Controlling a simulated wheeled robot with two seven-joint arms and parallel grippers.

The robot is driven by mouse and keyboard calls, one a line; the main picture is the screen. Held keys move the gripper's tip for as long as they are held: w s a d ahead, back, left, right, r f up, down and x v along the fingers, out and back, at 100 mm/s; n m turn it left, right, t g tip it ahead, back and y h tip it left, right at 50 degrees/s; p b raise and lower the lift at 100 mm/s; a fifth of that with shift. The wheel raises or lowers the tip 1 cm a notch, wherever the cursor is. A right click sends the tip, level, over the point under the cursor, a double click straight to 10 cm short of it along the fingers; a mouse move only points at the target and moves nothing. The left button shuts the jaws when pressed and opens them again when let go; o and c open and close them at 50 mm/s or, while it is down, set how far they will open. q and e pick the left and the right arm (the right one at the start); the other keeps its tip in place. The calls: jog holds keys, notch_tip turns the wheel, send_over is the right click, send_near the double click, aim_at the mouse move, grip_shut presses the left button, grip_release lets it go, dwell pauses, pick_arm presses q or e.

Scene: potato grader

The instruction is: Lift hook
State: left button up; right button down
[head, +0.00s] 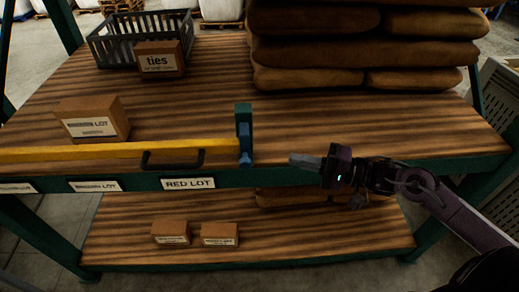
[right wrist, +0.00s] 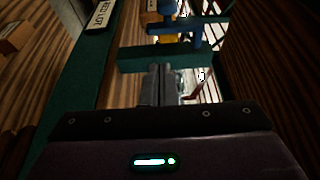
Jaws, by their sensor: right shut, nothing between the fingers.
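My right gripper (head: 300,161) is shut and empty. Its fingertips point left toward the hook, with a gap between them. The shut fingers (right wrist: 158,84) also show in the wrist view. My left gripper is not in view.
A black handle (head: 173,160) sits on the front edge above a RED LOT label (head: 188,183). Brown sacks (head: 360,50) are stacked at the back right. A LOT box (head: 92,120), a ties box (head: 160,60) and a dark crate (head: 110,47) stand left. The tabletop's middle is clear.

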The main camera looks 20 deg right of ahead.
aim_at(245, 155)
jog(key=x, duration=1)
jog(key=shift+p, duration=0.45)
jog(key=shift+w, duration=0.15)
